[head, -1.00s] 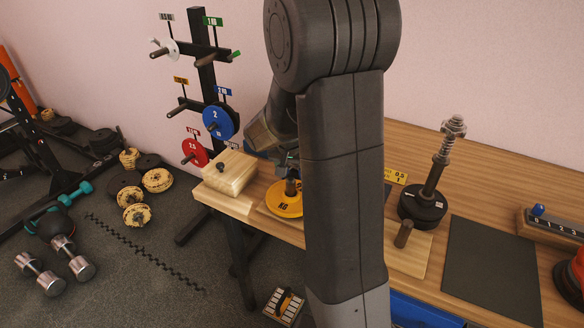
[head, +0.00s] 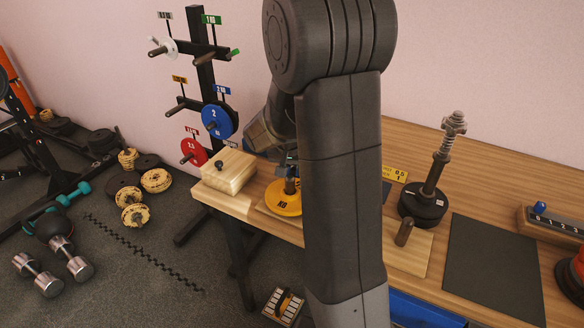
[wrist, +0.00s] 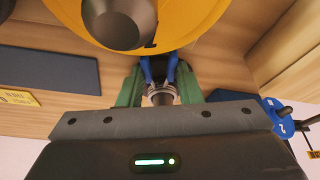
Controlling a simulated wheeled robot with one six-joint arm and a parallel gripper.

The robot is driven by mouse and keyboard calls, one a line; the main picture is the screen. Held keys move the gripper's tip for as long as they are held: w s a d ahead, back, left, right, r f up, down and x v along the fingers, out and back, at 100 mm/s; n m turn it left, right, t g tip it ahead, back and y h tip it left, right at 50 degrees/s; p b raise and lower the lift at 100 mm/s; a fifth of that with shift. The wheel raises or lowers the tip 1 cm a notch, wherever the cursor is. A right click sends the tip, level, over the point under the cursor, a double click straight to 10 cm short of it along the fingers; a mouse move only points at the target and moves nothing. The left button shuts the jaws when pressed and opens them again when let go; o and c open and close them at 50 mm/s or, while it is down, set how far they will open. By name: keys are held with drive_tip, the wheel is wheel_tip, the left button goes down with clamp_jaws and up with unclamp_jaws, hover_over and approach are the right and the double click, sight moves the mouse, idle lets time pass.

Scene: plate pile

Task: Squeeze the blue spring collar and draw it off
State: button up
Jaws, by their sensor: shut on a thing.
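The blue spring collar (wrist: 172,70) shows in the wrist view as two blue grips and a metal coil. My gripper (wrist: 159,88) has its green fingers on either side of the grips and is shut on them. The coil sits close to the end of a metal post, beside the yellow plate (wrist: 205,22); I cannot tell whether it is still around the post. In the head view my gripper (head: 289,168) is above the yellow plate (head: 280,202), with a trace of blue at its tip. My arm hides much of this area.
A wooden block (head: 229,172) with a dark knob stands left of the plate. A dark post with a spring and black plates (head: 423,205) stands at right, near a dark mat (head: 492,268). A rack holds a blue plate (head: 217,120) and a red plate (head: 194,151).

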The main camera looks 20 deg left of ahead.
drive_tip(key=shift+r, duration=0.1)
wheel_tip(320, 180, up, 15)
drive_tip(key=p, duration=1)
drive_tip(key=shift+f, duration=0.2)
idle(1.5)
drive_tip(key=shift+s, duration=0.1)
